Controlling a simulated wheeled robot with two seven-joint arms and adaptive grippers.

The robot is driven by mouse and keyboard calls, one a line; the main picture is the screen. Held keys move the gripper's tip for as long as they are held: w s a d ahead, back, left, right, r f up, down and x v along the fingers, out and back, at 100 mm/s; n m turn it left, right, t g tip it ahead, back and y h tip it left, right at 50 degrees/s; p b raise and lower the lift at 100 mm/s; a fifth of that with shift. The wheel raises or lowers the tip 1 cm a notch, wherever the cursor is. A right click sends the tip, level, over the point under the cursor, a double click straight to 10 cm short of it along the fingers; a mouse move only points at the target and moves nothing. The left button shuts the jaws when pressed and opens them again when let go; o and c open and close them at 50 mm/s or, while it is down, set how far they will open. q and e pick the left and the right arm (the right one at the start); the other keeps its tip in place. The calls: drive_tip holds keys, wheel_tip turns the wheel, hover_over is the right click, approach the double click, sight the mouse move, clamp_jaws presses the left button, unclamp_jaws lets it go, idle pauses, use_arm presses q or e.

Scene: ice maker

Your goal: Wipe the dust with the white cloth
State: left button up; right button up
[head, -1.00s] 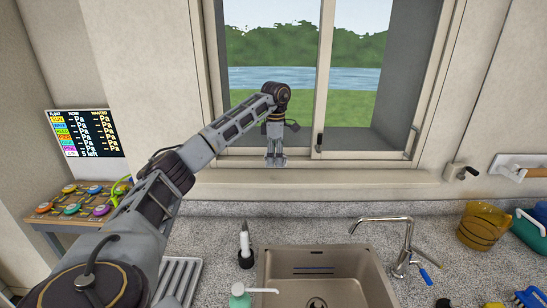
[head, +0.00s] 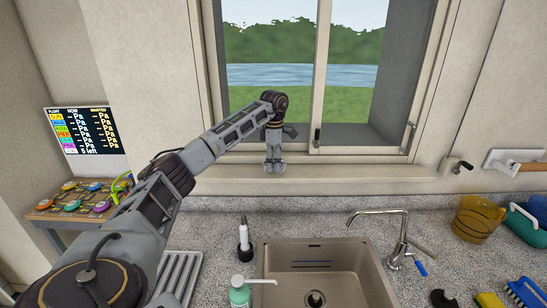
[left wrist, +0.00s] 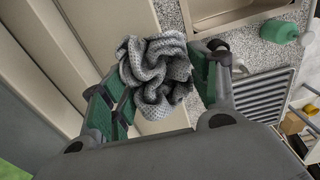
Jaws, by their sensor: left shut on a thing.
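My left gripper (head: 275,168) is in front of the window, at the sill (head: 340,180). In the left wrist view (left wrist: 158,85) its green-padded fingers are shut on a crumpled, knitted white-grey cloth (left wrist: 157,72). The cloth bulges out between and past the fingertips. In the head view the cloth is hidden or too small to make out. I cannot tell whether it touches the sill. No dust can be made out clearly in either view. My right gripper is not in view.
Below the sill is a speckled counter with a sink (head: 325,265) and tap (head: 400,235). A green soap bottle (head: 240,292) and a brush in a holder (head: 244,245) stand left of the sink. A yellow jug (head: 475,220) stands at the right.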

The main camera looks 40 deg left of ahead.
use_arm(q)
drive_tip(key=shift+f, duration=2.15)
drive_tip(key=shift+r, duration=0.15)
drive_tip(key=shift+w+a, duration=0.15)
drive_tip(key=shift+a, duration=0.05)
drive_tip(key=shift+w+a, duration=0.3)
drive_tip(key=shift+w, duration=0.15)
drive_tip(key=shift+w+a, duration=0.35)
drive_tip(key=shift+w, duration=0.05)
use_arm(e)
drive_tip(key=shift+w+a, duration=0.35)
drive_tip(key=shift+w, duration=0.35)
use_arm(q)
drive_tip(key=shift+w+a, duration=0.15)
